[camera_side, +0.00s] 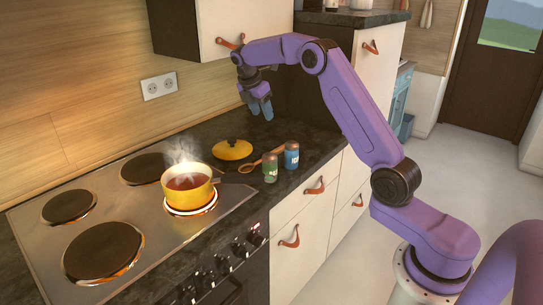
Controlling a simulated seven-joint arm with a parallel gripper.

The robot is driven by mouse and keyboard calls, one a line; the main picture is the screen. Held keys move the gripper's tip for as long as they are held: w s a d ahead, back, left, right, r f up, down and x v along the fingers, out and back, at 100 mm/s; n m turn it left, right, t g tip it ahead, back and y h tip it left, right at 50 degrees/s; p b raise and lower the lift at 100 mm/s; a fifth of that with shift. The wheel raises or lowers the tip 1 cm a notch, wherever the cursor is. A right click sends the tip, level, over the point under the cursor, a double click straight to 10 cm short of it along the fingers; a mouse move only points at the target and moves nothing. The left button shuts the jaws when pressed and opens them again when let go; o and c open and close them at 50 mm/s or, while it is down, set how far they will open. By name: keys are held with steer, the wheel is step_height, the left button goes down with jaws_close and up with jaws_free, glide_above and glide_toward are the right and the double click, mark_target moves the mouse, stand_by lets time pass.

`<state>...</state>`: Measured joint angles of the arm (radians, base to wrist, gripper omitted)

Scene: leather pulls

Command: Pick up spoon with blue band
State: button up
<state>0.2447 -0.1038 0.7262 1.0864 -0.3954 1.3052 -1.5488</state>
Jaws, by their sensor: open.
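A wooden spoon (263,158) lies on the dark counter, between the yellow lid and two shakers. One end is near the green shaker's left and the other reaches behind the blue shaker. A blue band on it cannot be made out at this size. My gripper (262,111) is open and empty. It hangs above the back part of the counter, higher in the picture than the spoon and apart from it, with its blue-grey fingertips pointing down.
A green shaker (270,168) and a blue shaker (291,156) stand close to the spoon. A yellow lid (232,150) lies to its left. A steaming yellow pot (187,187) sits on a glowing burner. A cabinet (243,25) hangs above.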

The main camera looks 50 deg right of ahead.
steer(key=d, duration=0.1)
glide_above(278, 149)
steer(key=a, duration=0.2)
steer(key=f, duration=1.1)
steer(key=shift+w+a+f, duration=0.1)
steer(key=shift+w+f, duration=0.05)
steer(key=shift+w, duration=0.1)
steer(key=shift+x, duration=2.7)
steer(key=shift+s+a, duration=0.1)
jaws_close()
